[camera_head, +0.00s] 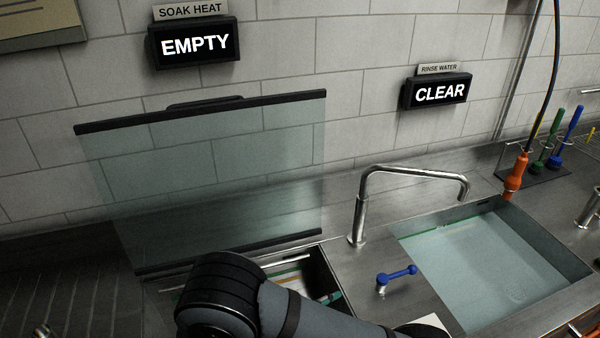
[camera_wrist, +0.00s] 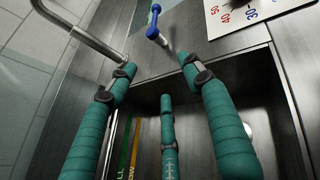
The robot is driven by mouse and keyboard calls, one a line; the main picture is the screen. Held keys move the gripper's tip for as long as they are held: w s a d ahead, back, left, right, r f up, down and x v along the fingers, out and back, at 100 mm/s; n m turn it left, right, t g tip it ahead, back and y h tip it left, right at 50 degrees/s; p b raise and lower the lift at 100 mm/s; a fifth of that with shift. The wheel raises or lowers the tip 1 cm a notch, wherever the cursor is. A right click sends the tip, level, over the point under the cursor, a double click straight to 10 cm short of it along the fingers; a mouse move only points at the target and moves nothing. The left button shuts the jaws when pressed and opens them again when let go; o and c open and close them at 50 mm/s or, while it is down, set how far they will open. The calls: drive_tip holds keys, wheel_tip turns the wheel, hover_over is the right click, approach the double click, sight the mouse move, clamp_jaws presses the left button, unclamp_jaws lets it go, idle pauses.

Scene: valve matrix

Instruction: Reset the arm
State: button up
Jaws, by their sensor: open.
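My arm (camera_head: 230,295) reaches across the bottom of the head view, in front of the left basin. My gripper (camera_wrist: 155,78) shows in the wrist view, its teal fingers spread apart with nothing between them. The fingers point toward the counter edge of a steel basin. A blue-handled valve (camera_head: 396,276) stands on the counter between the basins, and it also shows in the wrist view (camera_wrist: 153,22), beyond the fingertips and apart from them. My gripper is hidden or out of frame in the head view.
A tilted glass lid (camera_head: 210,180) stands over the left basin (camera_head: 333,284). A curved faucet (camera_head: 361,210) rises beside the right basin (camera_head: 575,262), which holds water. Wall displays read EMPTY (camera_head: 195,44) and CLEAR (camera_head: 439,92). A numbered plate (camera_wrist: 240,14) lies near the valve.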

drive_tip(key=d+r+m+h+p, duration=0.1)
drive_tip(key=d+r+p, duration=0.6)
drive_tip(key=d+r, duration=0.1)
drive_tip(key=shift+s+d+r+g+p, duration=0.3)
drive_tip(key=shift+s+d+g, duration=0.1)
drive_tip(key=shift+d, duration=0.15)
drive_tip(key=shift+d, duration=0.15)
